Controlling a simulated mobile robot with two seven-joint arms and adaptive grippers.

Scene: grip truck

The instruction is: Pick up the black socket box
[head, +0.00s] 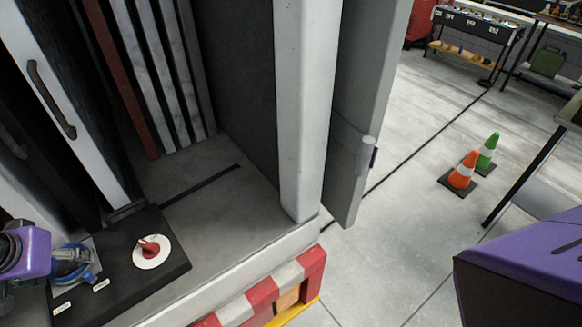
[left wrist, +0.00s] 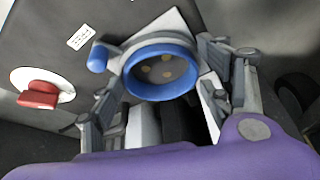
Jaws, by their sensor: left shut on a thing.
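The black socket box (head: 115,275) lies at the lower left of the head view, on the floor of the truck's cargo bay. Its top carries a red rotary switch on a white disc (head: 152,250), white labels and a blue-ringed socket. In the left wrist view, the box (left wrist: 65,60) shows its switch at the left and the round blue socket (left wrist: 160,75) on a grey housing. My purple left gripper (left wrist: 163,100) is at this socket, with a finger on either side, shut on the box's socket part. Its fingers are mostly hidden in the head view. My right gripper's fingers are not in view.
A white cabinet door with a dark handle (head: 50,100) stands behind the box. The grey open truck door (head: 365,100) is to the right. Orange (head: 463,170) and green (head: 488,152) cones stand on the ground outside. The bay floor right of the box is clear.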

